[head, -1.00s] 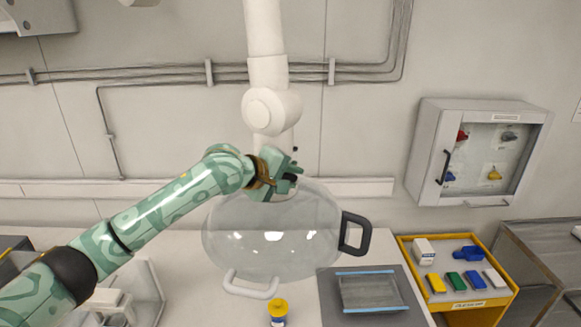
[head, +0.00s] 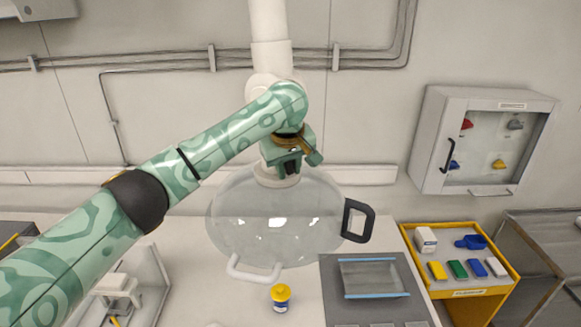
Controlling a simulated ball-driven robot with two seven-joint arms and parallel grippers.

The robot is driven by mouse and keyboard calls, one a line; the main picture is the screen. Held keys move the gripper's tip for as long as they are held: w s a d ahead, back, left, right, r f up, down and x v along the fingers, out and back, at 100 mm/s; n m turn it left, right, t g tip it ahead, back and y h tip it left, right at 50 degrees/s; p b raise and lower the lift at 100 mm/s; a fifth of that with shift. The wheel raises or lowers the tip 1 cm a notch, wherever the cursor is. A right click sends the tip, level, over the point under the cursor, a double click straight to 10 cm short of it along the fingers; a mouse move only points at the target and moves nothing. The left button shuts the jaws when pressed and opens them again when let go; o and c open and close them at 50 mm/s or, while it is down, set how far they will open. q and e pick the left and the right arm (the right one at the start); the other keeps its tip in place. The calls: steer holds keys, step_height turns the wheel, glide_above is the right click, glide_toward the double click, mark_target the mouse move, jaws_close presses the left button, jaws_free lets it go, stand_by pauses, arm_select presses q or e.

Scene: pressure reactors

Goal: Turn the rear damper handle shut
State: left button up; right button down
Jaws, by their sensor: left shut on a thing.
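A clear domed hood (head: 240,225) hangs under a white jointed duct (head: 268,30) in the middle of the head view. My left gripper (head: 291,165) is at the hood's white neck (head: 276,180), pointing down, with its arm reaching in from the left. It is shut on a small dark part there, which looks like the damper handle; the jaws hide most of it, so its exact angle cannot be told. The hood also has a black handle (head: 370,220) on its right and a white handle (head: 252,272) at its front, both free. My right gripper is out of view.
A yellow-capped jar (head: 281,297) stands below the hood. A clear tray with blue edges (head: 373,278) lies on a grey mat to its right. A yellow bin (head: 511,280) holds several coloured pieces. A wall cabinet (head: 433,130) hangs at the right.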

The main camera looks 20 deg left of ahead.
arm_select(q)
steer(key=shift+s+a+g+y, duration=0.1)
steer(key=shift+g+y, duration=0.5)
steer(key=shift+y, duration=0.1)
steer(key=o, duration=0.8)
steer(key=shift+o, duration=0.2)
steer(key=v, duration=1.6)
